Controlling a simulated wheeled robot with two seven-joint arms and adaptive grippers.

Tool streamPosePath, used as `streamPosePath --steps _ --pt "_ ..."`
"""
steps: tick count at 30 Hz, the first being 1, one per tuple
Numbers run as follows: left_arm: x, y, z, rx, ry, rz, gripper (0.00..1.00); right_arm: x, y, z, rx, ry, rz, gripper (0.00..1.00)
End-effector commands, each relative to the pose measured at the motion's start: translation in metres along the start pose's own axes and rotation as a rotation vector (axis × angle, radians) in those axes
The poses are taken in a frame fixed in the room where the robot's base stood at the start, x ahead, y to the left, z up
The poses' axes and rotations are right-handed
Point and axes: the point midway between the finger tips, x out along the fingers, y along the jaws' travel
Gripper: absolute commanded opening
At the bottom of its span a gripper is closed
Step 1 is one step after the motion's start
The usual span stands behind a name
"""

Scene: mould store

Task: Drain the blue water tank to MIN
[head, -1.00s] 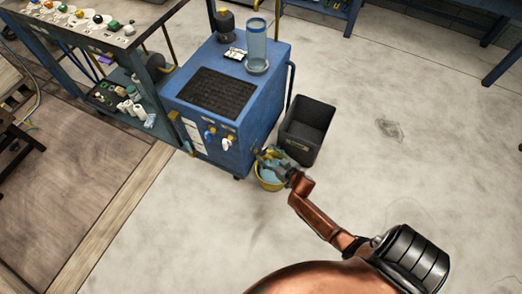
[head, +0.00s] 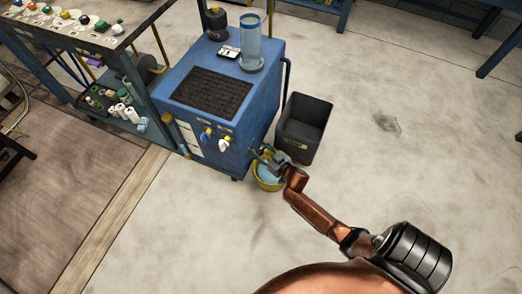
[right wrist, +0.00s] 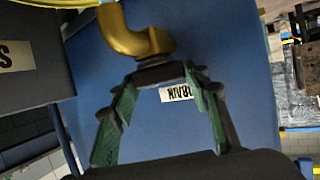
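The blue water tank (head: 240,125) is a blue cabinet at upper centre in the head view. A clear sight cylinder (head: 250,45) with bluish water stands on it; its MIN mark is too small to read. My right gripper (head: 264,157) is at the cabinet's lower right side. In the right wrist view, its green-padded fingers (right wrist: 162,80) sit against both ends of a dark drain handle (right wrist: 160,73), beside a brass pipe (right wrist: 135,38) and an upside-down DRAIN label (right wrist: 178,93). A yellow bucket (head: 268,187) with bluish water stands below. My left gripper is out of view.
A black bin (head: 304,130) stands close right of the bucket; it also shows in the right wrist view (right wrist: 30,85). A bench (head: 75,42) with coloured items stands at the left. The concrete floor right of the bin is clear.

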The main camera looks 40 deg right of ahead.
Motion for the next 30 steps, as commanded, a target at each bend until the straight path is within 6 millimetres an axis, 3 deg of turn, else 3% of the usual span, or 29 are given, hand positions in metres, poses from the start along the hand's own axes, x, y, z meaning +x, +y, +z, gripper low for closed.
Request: streamPosePath --steps 10,14,22,30 --pt "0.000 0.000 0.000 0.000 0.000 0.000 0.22 0.000 0.000 0.000 0.000 0.000 0.000 0.18" --pt "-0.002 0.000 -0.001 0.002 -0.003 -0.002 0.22 0.000 0.000 -0.002 -0.008 0.001 -0.014 0.18" --pt "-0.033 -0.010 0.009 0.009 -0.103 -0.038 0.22 0.002 0.000 -0.005 -0.075 0.003 -0.160 0.18" --pt "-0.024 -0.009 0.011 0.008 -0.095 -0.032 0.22 0.003 0.002 -0.001 -0.145 0.002 -0.333 0.18"
